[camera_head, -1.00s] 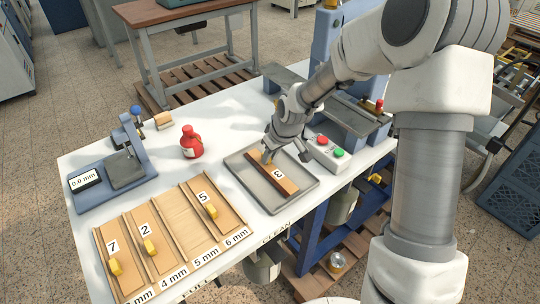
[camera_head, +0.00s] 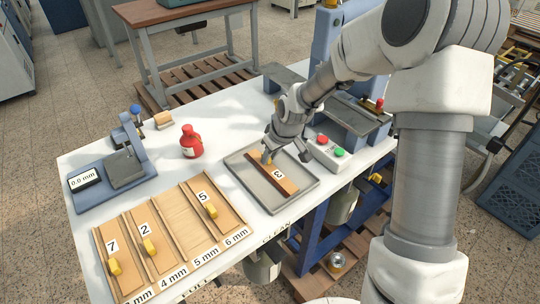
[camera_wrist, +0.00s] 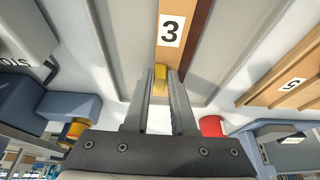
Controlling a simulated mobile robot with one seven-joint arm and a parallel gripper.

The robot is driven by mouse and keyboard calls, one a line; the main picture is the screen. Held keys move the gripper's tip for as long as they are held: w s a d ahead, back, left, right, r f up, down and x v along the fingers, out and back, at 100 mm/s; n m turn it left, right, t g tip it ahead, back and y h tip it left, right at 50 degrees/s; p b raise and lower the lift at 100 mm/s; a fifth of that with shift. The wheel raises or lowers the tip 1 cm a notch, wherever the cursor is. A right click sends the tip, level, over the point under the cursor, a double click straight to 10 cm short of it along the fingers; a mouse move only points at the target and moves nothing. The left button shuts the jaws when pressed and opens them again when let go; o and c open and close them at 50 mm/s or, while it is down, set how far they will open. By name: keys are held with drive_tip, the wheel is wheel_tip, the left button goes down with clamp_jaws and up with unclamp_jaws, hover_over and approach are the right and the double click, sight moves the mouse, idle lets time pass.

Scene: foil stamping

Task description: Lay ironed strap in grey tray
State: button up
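The grey tray (camera_head: 307,187) lies on the white table to the right of the middle. In it lies a wooden piece with a brown strip (camera_head: 285,185), a white "3" label and a yellow knob (camera_head: 266,158) near its far end. I cannot tell the strap apart from this piece. My gripper (camera_head: 269,150) is over the far end of the tray, at the knob. In the wrist view the yellow knob (camera_wrist: 160,74) shows between my two fingertips, with hardly any gap visible; whether they press on it is unclear. The "3" label (camera_wrist: 171,30) shows just beyond.
Wooden slots (camera_head: 178,213) with pieces labelled 7, 2 and 5 lie at the front left. A red bottle (camera_head: 191,142) stands left of the tray. A blue gauge (camera_head: 125,170) stands at the far left. A button box (camera_head: 328,154) sits close to the tray's right.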

drive_tip(key=o, duration=0.4)
drive_tip(key=p+v, duration=0.2)
drive_tip(key=v, duration=1.5)
drive_tip(key=shift+s+d+r, duration=0.1)
drive_tip(key=shift+s+r, duration=0.05)
drive_tip(key=s+d+r+m, duration=0.2)
drive_tip(key=s+r, duration=0.1)
drive_tip(key=s, duration=0.4)
drive_tip(key=s+d+r+m+t+h, duration=0.1)
drive_tip(key=s+d+r+m, duration=0.1)
drive_tip(key=s, duration=0.5)
drive_tip(key=s+d+r+m+t+h, duration=0.1)
drive_tip(key=s+d+r+m, duration=0.1)
drive_tip(key=s, duration=0.6)
drive_tip(key=shift+s+d+r+m, duration=0.1)
drive_tip(key=shift+r+m, duration=0.3)
drive_tip(key=shift+r, duration=0.45)
